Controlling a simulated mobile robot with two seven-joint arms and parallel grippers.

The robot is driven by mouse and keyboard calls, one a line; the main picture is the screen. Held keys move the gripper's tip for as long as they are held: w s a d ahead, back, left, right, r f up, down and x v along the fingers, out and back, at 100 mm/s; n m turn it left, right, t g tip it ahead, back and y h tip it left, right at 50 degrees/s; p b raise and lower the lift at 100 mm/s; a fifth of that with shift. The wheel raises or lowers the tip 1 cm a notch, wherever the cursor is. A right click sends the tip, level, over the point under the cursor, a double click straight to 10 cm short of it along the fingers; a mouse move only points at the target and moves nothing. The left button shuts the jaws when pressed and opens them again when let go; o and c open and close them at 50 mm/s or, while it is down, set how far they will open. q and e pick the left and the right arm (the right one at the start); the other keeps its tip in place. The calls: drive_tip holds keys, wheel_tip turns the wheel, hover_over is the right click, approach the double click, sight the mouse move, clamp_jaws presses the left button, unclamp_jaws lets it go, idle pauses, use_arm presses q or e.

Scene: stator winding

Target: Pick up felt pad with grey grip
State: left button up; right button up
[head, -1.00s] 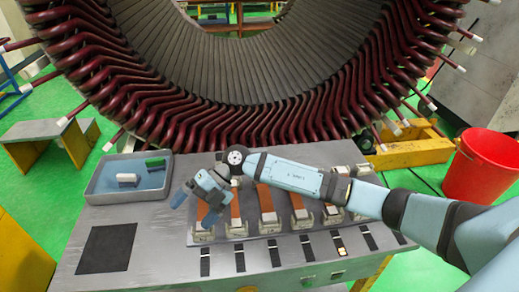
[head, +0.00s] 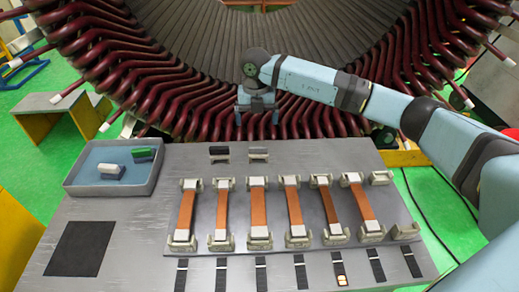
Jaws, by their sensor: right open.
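A small pad with a grey grip (head: 258,152) stands at the back edge of the grey table, near its middle. A similar piece with a black grip (head: 219,152) stands just left of it. My right gripper (head: 257,119) is open and empty, with its fingers spread left and right. In the picture it is just above the grey-grip pad and apart from it. My left gripper is out of view.
A grey tray (head: 75,191) with a blue floor holds a white block (head: 110,171) and a green block (head: 143,155). Several copper-coloured bars in pale holders line the table (head: 130,215). Black strips lie in front. The large stator (head: 185,95) rises close behind.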

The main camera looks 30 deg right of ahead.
sight(258, 145)
wheel_tip(258, 145, down, 7)
drive_tip(key=shift+s+a+r, duration=0.1)
drive_tip(key=shift+s+f+p, duration=0.25)
drive_tip(key=shift+f+p, duration=0.1)
drive_tip(key=shift+f, duration=1.05)
drive_tip(key=shift+s+f+p, duration=0.2)
drive_tip(key=shift+f+p, duration=0.1)
drive_tip(key=shift+f, duration=1.1)
drive_tip(key=c, duration=1)
